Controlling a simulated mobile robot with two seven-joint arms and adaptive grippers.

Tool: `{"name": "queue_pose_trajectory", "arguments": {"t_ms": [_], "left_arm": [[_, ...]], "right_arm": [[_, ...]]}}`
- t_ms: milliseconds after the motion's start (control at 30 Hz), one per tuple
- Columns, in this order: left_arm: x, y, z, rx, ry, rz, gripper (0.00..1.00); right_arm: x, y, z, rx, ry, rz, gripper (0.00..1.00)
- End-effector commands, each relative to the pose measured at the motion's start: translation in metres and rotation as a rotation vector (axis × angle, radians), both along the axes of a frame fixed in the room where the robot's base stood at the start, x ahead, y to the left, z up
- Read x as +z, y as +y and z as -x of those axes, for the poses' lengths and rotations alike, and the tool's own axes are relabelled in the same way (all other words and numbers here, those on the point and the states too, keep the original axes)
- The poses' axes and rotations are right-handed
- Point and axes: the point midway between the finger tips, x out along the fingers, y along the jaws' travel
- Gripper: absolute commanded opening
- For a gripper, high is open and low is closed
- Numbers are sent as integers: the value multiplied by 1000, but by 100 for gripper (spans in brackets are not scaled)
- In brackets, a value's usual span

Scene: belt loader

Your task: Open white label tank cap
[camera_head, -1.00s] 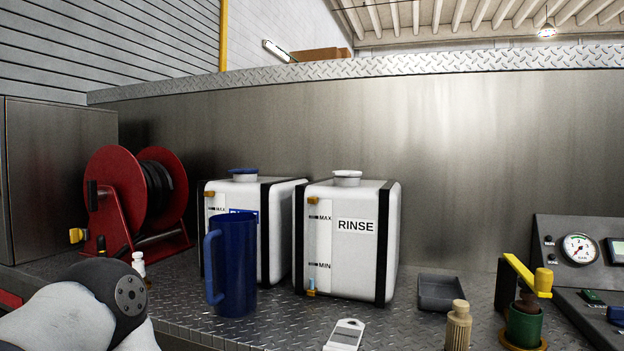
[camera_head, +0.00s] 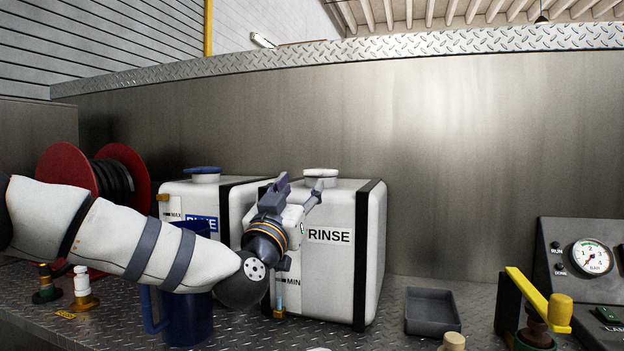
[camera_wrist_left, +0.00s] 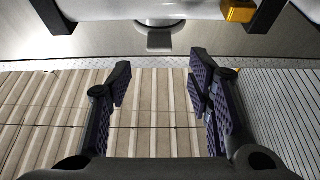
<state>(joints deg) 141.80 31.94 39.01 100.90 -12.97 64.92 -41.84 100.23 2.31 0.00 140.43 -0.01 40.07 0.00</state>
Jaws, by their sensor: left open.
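The white tank (camera_head: 335,270) labelled RINSE on a white label (camera_head: 331,236) stands upright on the deck. Its white cap (camera_head: 320,174) sits on its top. My left gripper (camera_head: 297,188) is in front of the tank's upper front, just below and left of the cap, fingers pointing up and away. In the left wrist view, which looks upside down, its fingers (camera_wrist_left: 160,76) are spread wide with nothing between them. A pale cap-like shape (camera_wrist_left: 160,21) shows at the top of that view, beyond the fingertips. My right gripper is not in view.
A blue-capped tank (camera_head: 236,205) stands left, partly behind my arm. A blue jug (camera_head: 187,325) stands before it. A red hose reel (camera_head: 135,170) is far left. A grey tray (camera_head: 432,311), yellow-handled valve (camera_head: 535,297) and gauge panel (camera_head: 575,230) are right. Steel wall is behind.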

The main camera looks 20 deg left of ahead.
Motion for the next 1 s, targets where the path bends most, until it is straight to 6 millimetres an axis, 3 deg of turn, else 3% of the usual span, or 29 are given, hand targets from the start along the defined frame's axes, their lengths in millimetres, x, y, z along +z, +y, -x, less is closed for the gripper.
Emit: {"name": "queue_pose_trajectory", "arguments": {"t_ms": [100,233,600,800,1000], "left_arm": [[1,-1,-29,1,10,0,47],[11,-2,-48,0,9,1,47],[20,-3,-56,-2,5,0,47],[20,-3,-56,-2,5,0,1],[20,-2,-56,-2,5,0,0]], "right_arm": [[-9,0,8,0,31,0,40],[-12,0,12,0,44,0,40],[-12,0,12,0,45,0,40],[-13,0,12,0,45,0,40],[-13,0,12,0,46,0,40]]}}
